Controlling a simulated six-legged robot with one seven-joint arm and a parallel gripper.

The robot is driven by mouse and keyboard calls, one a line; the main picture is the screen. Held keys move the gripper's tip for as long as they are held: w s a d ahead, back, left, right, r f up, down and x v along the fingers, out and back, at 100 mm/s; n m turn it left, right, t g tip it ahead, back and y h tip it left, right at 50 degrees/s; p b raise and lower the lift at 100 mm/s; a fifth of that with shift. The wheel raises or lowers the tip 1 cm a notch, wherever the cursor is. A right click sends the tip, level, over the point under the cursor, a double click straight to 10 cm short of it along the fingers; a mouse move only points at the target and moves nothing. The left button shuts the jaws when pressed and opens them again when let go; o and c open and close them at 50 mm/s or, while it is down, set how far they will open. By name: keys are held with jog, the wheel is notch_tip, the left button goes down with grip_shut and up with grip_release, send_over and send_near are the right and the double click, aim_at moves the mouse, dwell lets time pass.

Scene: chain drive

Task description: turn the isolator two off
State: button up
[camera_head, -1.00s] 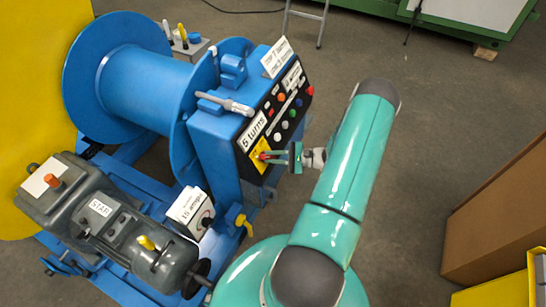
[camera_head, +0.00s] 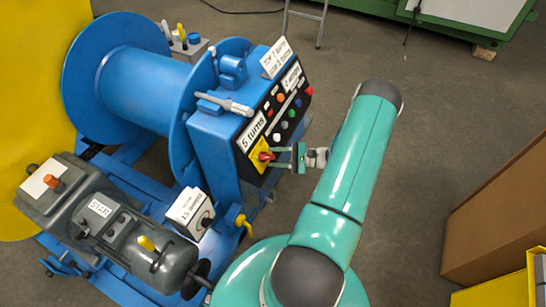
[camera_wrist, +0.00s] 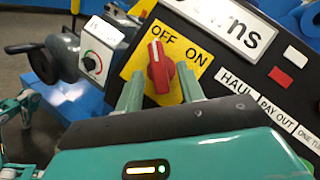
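The isolator is a red rotary handle on a yellow plate (camera_head: 256,162) with OFF and ON labels, on the black panel of the blue winch. In the wrist view the red handle (camera_wrist: 160,68) stands nearly upright, its upper end beside the OFF label and away from ON. My gripper (camera_head: 273,157) is open in front of the handle. In the wrist view, its green fingers (camera_wrist: 161,86) are spread on either side of the handle with gaps visible; nothing is held. Whether the fingertips overlap the handle in depth is hard to tell. No number two is readable here.
Coloured buttons (camera_head: 285,124) sit above the isolator on the same panel. A white dial box (camera_head: 184,207) and yellow lever (camera_head: 241,221) stand lower left. The blue drum (camera_head: 140,85) lies behind. Grey floor to the right is clear up to a brown box (camera_head: 500,215).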

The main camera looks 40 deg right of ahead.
jog(key=v, duration=1.2)
jog(key=shift+s+d, duration=0.15)
jog(key=shift+s, duration=0.1)
jog(key=shift+r, duration=0.1)
jog(key=w+a+r+n+g+h, duration=0.2)
jog(key=w+a+r+n+g, duration=0.35)
jog(key=a+r, duration=0.45)
jog(key=w+a+r+n+g+h, duration=0.2)
jog(key=w+a+r+n+g, duration=0.4)
jog(key=r, duration=0.6)
jog(key=s+a+r+n+t+h, duration=0.2)
jog(key=s+a+r+n+h, duration=0.2)
jog(key=a, duration=0.7)
jog(key=s+a+r+n+t+h, duration=0.2)
jog(key=s+a+r, duration=0.6)
jog(key=r, duration=0.5)
jog(key=a+n+h, duration=0.1)
jog(key=a+h, duration=0.1)
jog(key=shift+a+n+h, duration=0.3)
jog(key=shift+a+n, duration=0.05)
jog(key=shift+a, duration=0.05)
jog(key=shift+o, duration=0.2)
